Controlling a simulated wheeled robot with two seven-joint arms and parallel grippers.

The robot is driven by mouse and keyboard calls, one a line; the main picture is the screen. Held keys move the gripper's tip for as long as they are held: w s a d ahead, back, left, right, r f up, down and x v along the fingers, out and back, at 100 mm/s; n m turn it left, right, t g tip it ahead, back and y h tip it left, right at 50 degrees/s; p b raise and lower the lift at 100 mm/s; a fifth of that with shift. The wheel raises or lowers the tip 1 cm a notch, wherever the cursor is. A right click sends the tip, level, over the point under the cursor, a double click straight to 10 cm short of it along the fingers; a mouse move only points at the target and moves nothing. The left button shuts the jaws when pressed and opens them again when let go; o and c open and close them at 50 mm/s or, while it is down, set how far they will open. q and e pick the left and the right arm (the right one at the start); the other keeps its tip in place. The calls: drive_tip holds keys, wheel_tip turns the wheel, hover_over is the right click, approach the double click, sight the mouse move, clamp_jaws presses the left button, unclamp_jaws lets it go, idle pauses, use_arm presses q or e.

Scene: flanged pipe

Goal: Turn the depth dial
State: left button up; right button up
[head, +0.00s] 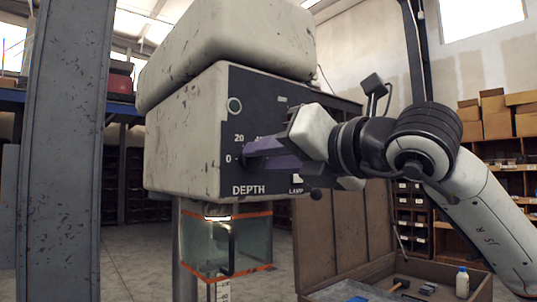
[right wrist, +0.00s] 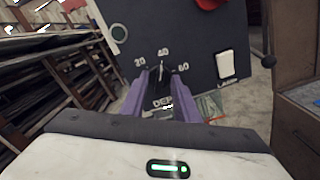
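The depth dial (right wrist: 163,72) is on the dark front panel (right wrist: 205,45) of a worn grey machine (head: 190,130). In the right wrist view, the marks 20, 40 and 60 curve over it and the word DEPTH is partly covered below. My right gripper (head: 248,152) reaches in from the right in the head view, and its purple fingers hide the dial there. In the right wrist view the right gripper (right wrist: 162,76) has its fingers apart, one on each side of the dial. I cannot tell whether they touch it. My left gripper is not in view.
A lamp switch (right wrist: 224,64) and a red part (right wrist: 208,4) are on the panel. A clear guard (head: 222,245) with orange edges hangs below the machine. An open case (head: 390,275) with tools and a white bottle (head: 462,283) is at the lower right. A grey post (head: 65,150) stands at left.

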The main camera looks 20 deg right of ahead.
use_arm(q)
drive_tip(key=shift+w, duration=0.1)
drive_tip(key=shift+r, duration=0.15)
use_arm(e)
clamp_jaws()
drive_tip(key=shift+n+b, duration=0.35)
drive_tip(key=shift+n, duration=0.05)
drive_tip(key=n+b, duration=0.1)
drive_tip(key=n, duration=0.3)
drive_tip(key=shift+a+b, duration=0.1)
drive_tip(key=shift+b, duration=0.25)
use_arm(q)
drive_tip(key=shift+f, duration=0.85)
use_arm(e)
drive_tip(key=n, duration=1.9)
drive_tip(key=shift+s+a+f, duration=0.15)
drive_tip(key=shift+a, duration=0.05)
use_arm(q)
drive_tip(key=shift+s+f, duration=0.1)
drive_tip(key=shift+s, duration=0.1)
